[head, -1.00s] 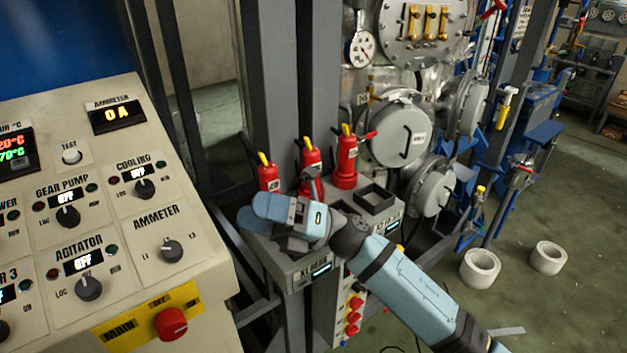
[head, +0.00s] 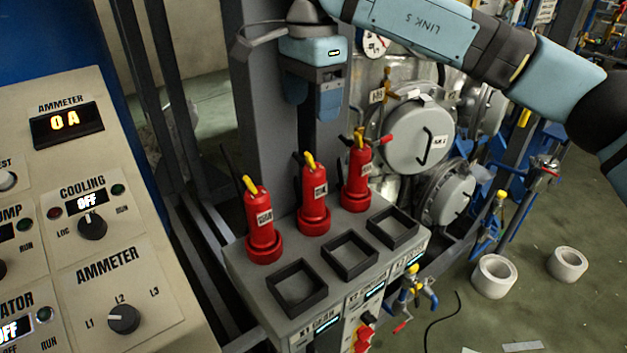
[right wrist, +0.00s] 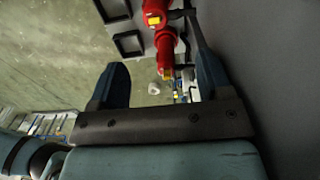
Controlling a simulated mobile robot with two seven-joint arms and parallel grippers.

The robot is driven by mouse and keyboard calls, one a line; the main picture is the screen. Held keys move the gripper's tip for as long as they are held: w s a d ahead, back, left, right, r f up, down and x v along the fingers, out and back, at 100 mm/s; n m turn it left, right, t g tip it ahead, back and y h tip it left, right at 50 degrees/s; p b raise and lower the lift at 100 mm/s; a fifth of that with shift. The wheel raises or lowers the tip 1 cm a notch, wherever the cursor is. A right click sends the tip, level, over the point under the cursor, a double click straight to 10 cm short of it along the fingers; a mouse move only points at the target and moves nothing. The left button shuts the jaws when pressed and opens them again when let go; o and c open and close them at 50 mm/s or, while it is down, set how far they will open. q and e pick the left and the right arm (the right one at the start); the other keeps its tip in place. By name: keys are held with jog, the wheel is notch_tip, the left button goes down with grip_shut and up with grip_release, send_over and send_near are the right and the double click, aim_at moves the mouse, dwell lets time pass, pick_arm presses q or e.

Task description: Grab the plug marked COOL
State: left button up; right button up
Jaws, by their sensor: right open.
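Three red plugs with yellow tops stand upright in a row along the back of a grey socket box: a left plug (head: 262,225), a middle plug (head: 314,200) and a right plug (head: 356,178). Each carries a small white label, too small to read surely, so I cannot tell which one is marked COOL. My right gripper (head: 313,108) is open and empty, fingers pointing down, above the middle plug and apart from it. In the right wrist view, red plugs (right wrist: 165,45) show between and beyond the open fingers (right wrist: 157,62). My left gripper is not in view.
Three empty black square frames, the middle one (head: 350,256), lie on the box top before the plugs. A control panel (head: 150,262) stands at left, close to the box. A grey post (head: 255,120) rises behind the plugs. Metal vessels with round hatches (head: 418,138) stand behind right.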

aim_at(314, 163)
jog(key=shift+s+d+f+p, duration=0.1)
jog(key=shift+s+f+p, duration=0.35)
jog(key=shift+s+f, duration=0.65)
jog(key=f, duration=0.2)
jog(key=w+f, duration=0.1)
jog(key=f, duration=0.1)
jog(key=shift+f+p, duration=0.3)
jog(key=shift+f, duration=0.25)
jog(key=shift+s+f, duration=0.15)
jog(key=shift+f, duration=0.15)
jog(key=f, duration=0.1)
jog(key=f+p, duration=0.1)
jog(key=f, duration=0.1)
jog(key=f+p, duration=0.1)
jog(key=shift+w+d+f, duration=0.15)
jog(key=shift+w+f, duration=0.2)
jog(key=shift+w, duration=0.05)
jog(key=shift+c, duration=0.7)
jog(key=c, duration=0.7)
grip_shut()
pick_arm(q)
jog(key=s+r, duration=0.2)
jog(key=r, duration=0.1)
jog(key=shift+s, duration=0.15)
pick_arm(e)
jog(key=shift+r, duration=0.1)
